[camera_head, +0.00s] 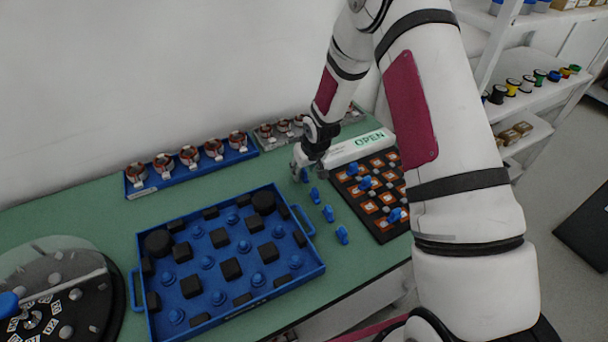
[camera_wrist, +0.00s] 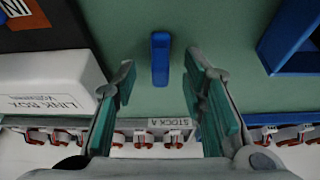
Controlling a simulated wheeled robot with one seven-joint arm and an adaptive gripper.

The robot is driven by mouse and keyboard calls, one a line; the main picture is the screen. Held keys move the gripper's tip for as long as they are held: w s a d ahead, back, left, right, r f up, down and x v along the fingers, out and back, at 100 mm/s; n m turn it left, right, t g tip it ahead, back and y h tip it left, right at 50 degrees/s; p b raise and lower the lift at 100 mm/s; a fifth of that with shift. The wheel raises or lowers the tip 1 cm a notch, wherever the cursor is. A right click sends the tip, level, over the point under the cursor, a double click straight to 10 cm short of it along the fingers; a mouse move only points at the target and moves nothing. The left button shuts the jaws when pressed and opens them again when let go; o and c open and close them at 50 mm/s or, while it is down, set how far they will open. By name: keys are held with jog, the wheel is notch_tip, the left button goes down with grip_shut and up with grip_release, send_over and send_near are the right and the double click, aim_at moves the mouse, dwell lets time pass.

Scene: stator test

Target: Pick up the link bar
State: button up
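A blue link bar (camera_wrist: 160,58) lies on the green table top in the wrist view, near the top centre, between and just beyond my fingertips. In the head view a small blue piece (camera_head: 304,175) shows right beside my gripper (camera_head: 298,170), partly hidden by it. My gripper (camera_wrist: 160,74) is open, its two green-padded fingers apart on either side of the bar with nothing held. More blue pieces (camera_head: 328,213) lie in a row on the table towards the front. The height of my fingers above the bar is hard to tell.
A white box (camera_wrist: 48,82) marked "LINK BOX" stands close to my left finger in the wrist view. A blue tray (camera_head: 312,272) with black blocks, a dark board (camera_head: 372,222) with orange squares, and a rack of coils (camera_head: 190,172) surround the free green strip.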

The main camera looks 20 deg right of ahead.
jog(key=shift+w+f, duration=0.15)
jog(key=shift+f, duration=0.2)
jog(key=shift+c, duration=0.3)
grip_shut()
jog(key=shift+r, duration=0.1)
